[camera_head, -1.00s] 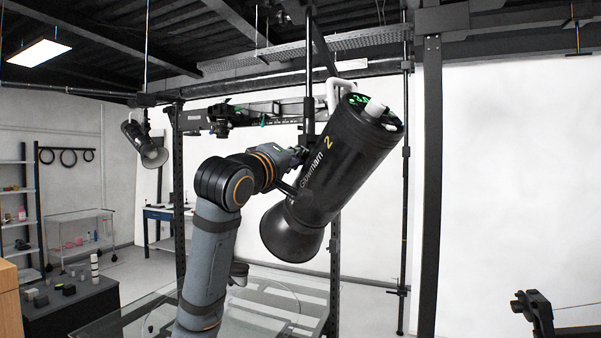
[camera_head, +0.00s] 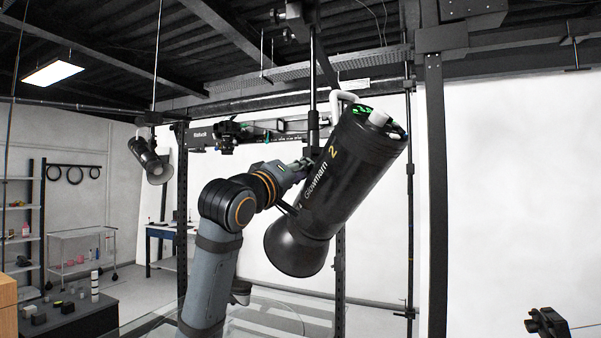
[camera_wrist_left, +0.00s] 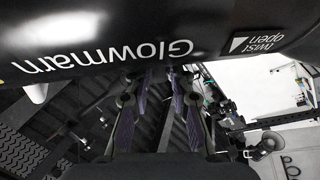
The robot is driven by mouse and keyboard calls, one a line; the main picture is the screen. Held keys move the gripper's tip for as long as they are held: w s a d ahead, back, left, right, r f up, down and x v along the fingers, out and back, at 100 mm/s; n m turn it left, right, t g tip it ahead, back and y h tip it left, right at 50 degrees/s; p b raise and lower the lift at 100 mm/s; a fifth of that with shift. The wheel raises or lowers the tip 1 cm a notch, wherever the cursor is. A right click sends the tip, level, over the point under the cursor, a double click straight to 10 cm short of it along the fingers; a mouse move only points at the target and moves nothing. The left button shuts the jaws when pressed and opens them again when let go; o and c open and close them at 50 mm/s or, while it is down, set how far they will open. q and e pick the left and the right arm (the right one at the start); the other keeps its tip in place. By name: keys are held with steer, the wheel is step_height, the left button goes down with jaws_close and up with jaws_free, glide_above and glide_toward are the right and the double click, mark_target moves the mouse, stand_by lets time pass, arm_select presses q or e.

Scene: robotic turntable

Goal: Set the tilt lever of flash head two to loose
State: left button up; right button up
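Flash head two (camera_head: 350,175) is a black cylinder marked "Glowmarn 2", with a flared lower end. It hangs tilted from the rig in the middle of the head view. Its side fills the top of the left wrist view (camera_wrist_left: 100,25). My left gripper (camera_head: 304,164) is at its left side, close to the mount. In the left wrist view my left gripper (camera_wrist_left: 160,85) shows two purple-padded fingers apart, with their tips just at the flash's lower edge. I cannot tell if they touch anything. The tilt lever is not clearly visible; the gripper and flash may hide it.
A second black flash head (camera_head: 150,160) hangs at the left. A dark post (camera_head: 437,200) stands right of flash head two. A dark device (camera_head: 548,323) is at the lower right. A wire trolley (camera_head: 80,255) and blue table (camera_head: 165,232) stand behind.

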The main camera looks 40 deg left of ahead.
steer(key=shift+d, duration=0.15)
arm_select(q)
steer(key=shift+s, duration=0.1)
steer(key=v, duration=0.7)
steer(key=shift+s, duration=0.15)
stand_by(0.3)
